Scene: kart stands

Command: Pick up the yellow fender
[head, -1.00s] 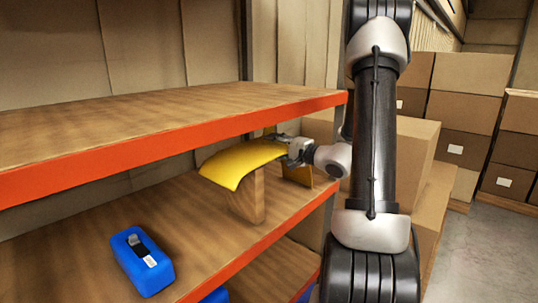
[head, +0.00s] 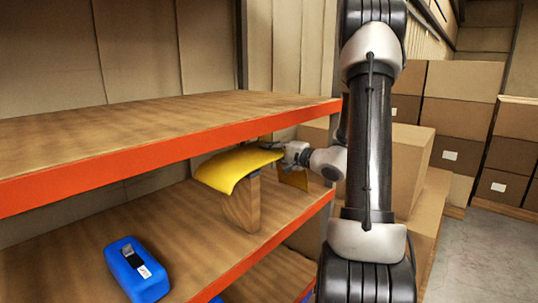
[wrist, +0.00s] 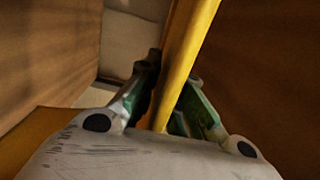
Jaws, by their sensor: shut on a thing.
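The yellow fender (head: 236,168) is a curved sheet on the middle shelf, under the upper shelf. It lies over a wooden block (head: 240,206); I cannot tell whether it still touches it. My gripper (head: 281,149) reaches in from the right and is shut on the fender's right end. In the wrist view the fender (wrist: 187,62) runs as a yellow strip between the two fingers of my gripper (wrist: 168,105). The fingertips are partly hidden by the fender.
The upper shelf's orange edge (head: 180,148) is close above the fender. A yellow-brown upright piece (head: 293,180) stands below my gripper. A blue box (head: 137,270) sits at the front left of the middle shelf. Cardboard boxes (head: 400,165) are stacked at right.

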